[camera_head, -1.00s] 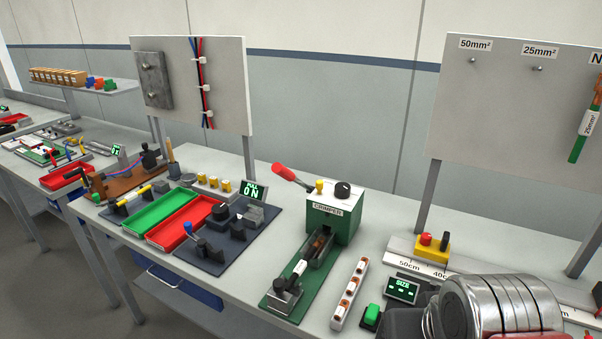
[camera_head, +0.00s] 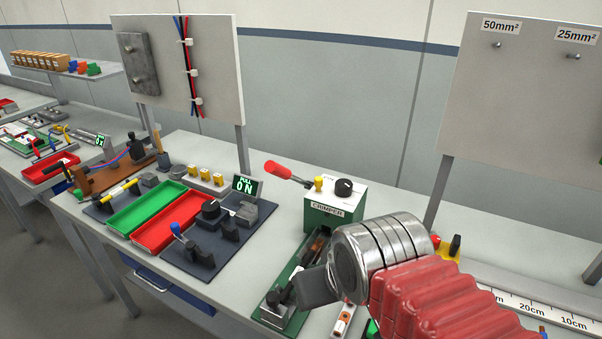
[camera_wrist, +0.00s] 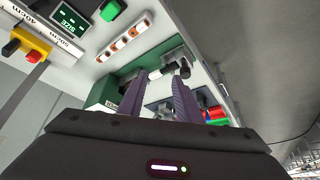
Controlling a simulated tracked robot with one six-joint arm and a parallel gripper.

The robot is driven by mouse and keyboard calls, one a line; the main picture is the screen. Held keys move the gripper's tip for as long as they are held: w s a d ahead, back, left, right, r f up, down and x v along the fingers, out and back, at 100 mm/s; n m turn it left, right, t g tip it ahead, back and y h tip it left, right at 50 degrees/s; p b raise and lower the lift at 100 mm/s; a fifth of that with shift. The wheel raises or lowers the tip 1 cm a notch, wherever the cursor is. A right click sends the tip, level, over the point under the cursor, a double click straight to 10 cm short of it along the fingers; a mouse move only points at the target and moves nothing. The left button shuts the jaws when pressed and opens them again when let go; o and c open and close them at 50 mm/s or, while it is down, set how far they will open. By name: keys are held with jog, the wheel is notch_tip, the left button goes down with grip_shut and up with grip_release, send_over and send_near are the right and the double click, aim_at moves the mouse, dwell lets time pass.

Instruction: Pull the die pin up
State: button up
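The crimper (camera_head: 335,208) is a green box with a white top at mid-bench in the head view. A short yellow pin (camera_head: 319,183), likely the die pin, stands upright on its top, between a red-handled lever (camera_head: 290,175) and a black knob (camera_head: 344,187). My gripper shows in the wrist view (camera_wrist: 159,80) with its two purple-grey fingers apart and nothing visibly held between them. In the head view my arm covers the crimper's lower right, and the fingertips cannot be made out. The yellow pin cannot be made out in the wrist view.
The crimper's green base holds a dark clamp (camera_head: 275,298) and a cable, partly hidden by my arm. Left are a red tray (camera_head: 165,222) and a pull tester. Right are a ruler (camera_head: 540,309) and a red button on a yellow box (camera_wrist: 25,45). A white panel stands behind.

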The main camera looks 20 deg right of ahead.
jog(key=shift+o, duration=0.5)
jog(key=shift+w, duration=0.1)
jog(key=shift+o, duration=0.5)
jog(key=shift+w+r, duration=0.1)
jog(key=shift+r, duration=0.05)
jog(key=w+d+r, duration=0.2)
jog(key=w+r, duration=0.2)
jog(key=w, duration=0.3)
jog(key=w+d+r, duration=0.2)
jog(key=w+r, duration=0.2)
jog(key=w, duration=0.4)
jog(key=w+d, duration=0.5)
jog(key=w, duration=0.3)
jog(key=w+d+r+n+g, duration=0.1)
jog(key=w+d, duration=0.4)
jog(key=w, duration=0.3)
jog(key=shift+r, duration=0.25)
